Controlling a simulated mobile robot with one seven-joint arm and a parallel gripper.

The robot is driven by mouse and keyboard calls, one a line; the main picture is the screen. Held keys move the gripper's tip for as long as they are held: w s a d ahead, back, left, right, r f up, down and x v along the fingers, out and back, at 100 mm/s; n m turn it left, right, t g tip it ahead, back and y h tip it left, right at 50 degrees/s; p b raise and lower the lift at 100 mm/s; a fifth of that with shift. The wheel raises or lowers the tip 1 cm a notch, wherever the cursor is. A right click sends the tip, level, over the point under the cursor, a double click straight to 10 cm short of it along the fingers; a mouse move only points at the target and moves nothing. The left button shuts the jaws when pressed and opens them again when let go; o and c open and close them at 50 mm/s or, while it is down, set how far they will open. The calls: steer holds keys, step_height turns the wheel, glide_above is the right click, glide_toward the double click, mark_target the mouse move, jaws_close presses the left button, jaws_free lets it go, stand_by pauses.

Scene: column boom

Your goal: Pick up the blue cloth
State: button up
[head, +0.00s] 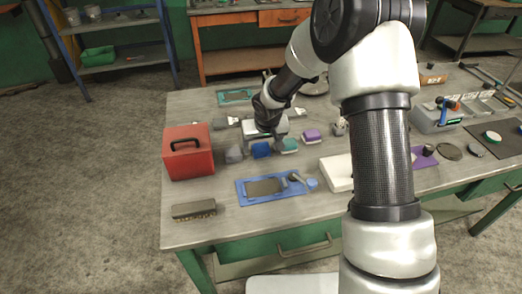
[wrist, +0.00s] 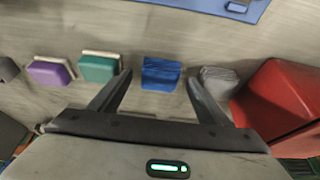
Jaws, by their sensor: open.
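The blue cloth (head: 261,149) is a small folded block on the workbench, between a grey folded cloth (head: 234,154) and a teal block (head: 289,145). In the wrist view the blue cloth (wrist: 161,72) shows between and slightly beyond the fingertips of my gripper (wrist: 159,84). The jaws are open and empty, with one finger on each side of the cloth's line. In the head view my gripper (head: 266,131) hangs just behind and above the cloth. My arm hides part of the bench, and the exact height gap cannot be told.
A red box (head: 188,158) stands left of the grey cloth; it is close to one finger in the wrist view (wrist: 280,100). A purple block (wrist: 50,72) lies beyond the teal one. A blue tray (head: 270,197) and a brush (head: 193,209) lie nearer the front edge.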

mark_target(261, 148)
steer(key=c, duration=1.1)
step_height(261, 148, up, 10)
steer(key=shift+r+p, duration=0.1)
steer(key=shift+p, duration=0.4)
steer(key=shift+c, duration=0.2)
